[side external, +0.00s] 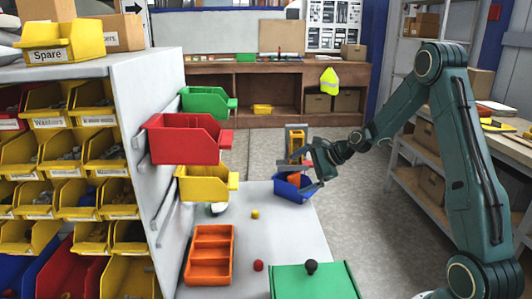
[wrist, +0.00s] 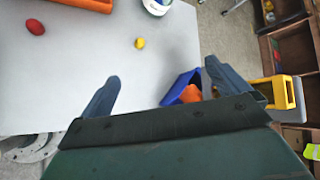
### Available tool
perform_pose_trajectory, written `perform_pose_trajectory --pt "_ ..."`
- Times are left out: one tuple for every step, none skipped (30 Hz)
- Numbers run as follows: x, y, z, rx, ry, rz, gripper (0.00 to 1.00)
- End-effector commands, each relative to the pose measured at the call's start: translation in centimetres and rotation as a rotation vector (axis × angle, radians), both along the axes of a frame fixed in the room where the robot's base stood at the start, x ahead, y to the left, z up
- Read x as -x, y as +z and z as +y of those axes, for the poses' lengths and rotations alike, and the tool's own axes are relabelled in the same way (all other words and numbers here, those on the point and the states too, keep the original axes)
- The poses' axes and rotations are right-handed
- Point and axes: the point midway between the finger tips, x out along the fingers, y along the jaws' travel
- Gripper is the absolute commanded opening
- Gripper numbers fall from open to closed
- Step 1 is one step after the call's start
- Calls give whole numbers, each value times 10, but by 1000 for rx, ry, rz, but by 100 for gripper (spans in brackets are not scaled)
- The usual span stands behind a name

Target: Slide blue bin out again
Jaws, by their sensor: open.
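The blue bin (side external: 291,190) sits at the far right edge of the white table, with an orange item (side external: 294,178) inside it. In the wrist view the blue bin (wrist: 180,86) shows near the right finger, partly hidden by my gripper's body, with the orange item (wrist: 191,94) in its mouth. My gripper (side external: 299,173) is at the bin, its fingers spread wide. In the wrist view my gripper (wrist: 161,72) is open, with the bin inside the span of the fingers. I cannot tell whether a finger touches the bin.
Red (side external: 184,140), yellow (side external: 203,184) and green (side external: 205,102) bins hang on the rack's side. An orange divided tray (side external: 209,256), red ball (side external: 258,265), yellow ball (side external: 255,214) and green box (side external: 314,283) are on the table (side external: 285,232). A yellow frame (side external: 297,144) stands behind the blue bin.

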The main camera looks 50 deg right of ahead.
Motion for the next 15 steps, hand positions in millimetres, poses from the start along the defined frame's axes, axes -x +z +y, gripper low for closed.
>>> perform_pose_trajectory --pt "-1 -9 -9 -42 -38 0 100" --pt "-2 -13 -14 -69 -62 -2 100" --pt "-3 -19 -21 -102 -92 -5 100" --pt "-4 -22 -25 -127 -115 -9 100" --pt "-4 -27 -30 -154 -138 -12 100" --pt "-4 -32 -37 -189 -169 -15 100" --pt "-5 -37 -42 -215 -192 -19 100" --pt "-5 -41 -47 -240 -215 -21 100" --pt "-4 -46 -53 -277 -246 -27 100" --pt "-4 -51 -58 -303 -269 -30 100" --pt "-4 -55 -63 -330 -293 -33 100" --pt "-3 -61 -70 -366 -324 -38 100" --pt "-3 -66 -74 -394 -347 -41 100" --pt "-2 -70 -80 -420 -370 -46 100" --pt "0 -76 -86 -458 -401 -51 100"
